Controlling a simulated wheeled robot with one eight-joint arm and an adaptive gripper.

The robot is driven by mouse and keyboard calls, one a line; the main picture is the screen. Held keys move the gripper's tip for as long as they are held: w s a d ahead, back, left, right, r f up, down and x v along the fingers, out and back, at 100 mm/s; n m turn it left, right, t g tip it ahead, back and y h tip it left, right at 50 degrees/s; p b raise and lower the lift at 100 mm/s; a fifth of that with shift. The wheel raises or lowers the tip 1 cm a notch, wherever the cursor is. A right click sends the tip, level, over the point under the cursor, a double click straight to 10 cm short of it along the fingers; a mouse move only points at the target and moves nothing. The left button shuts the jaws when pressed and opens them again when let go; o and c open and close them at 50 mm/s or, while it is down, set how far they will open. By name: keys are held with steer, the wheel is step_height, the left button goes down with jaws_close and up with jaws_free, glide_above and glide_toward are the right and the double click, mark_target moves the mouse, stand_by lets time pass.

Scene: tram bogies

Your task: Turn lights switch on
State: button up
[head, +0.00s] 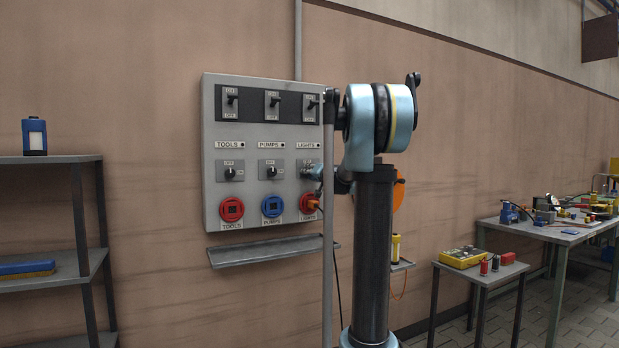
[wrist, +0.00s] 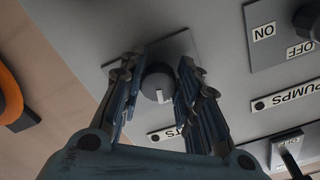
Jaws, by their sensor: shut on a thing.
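The lights switch (wrist: 158,80) is a dark round knob with a white mark on a grey plate. In the wrist view, its mark points down the picture, toward the partly hidden LIGHTS label. My gripper (wrist: 159,72) has one finger on each side of the knob and is shut on it. The ON and OFF words on this plate are hidden by the fingers. In the head view, my gripper (head: 315,172) is at the panel's right column, under the LIGHTS label (head: 306,146), and mostly covers the knob.
The grey panel (head: 240,120) also has TOOLS (head: 230,173) and PUMPS (head: 271,172) knobs, toggle switches above and sockets below. A narrow shelf (head: 270,250) is under the panel. Shelving stands left, tables right.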

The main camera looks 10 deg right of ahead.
steer(key=m, duration=0.7)
steer(key=shift+r, duration=0.15)
steer(key=m, duration=0.4)
steer(key=shift+s+r+m, duration=0.1)
steer(key=shift+m, duration=1.9)
steer(key=o, duration=1.1)
steer(key=v, duration=1.1)
steer(key=shift+s+d, duration=0.1)
steer(key=shift+s, duration=0.25)
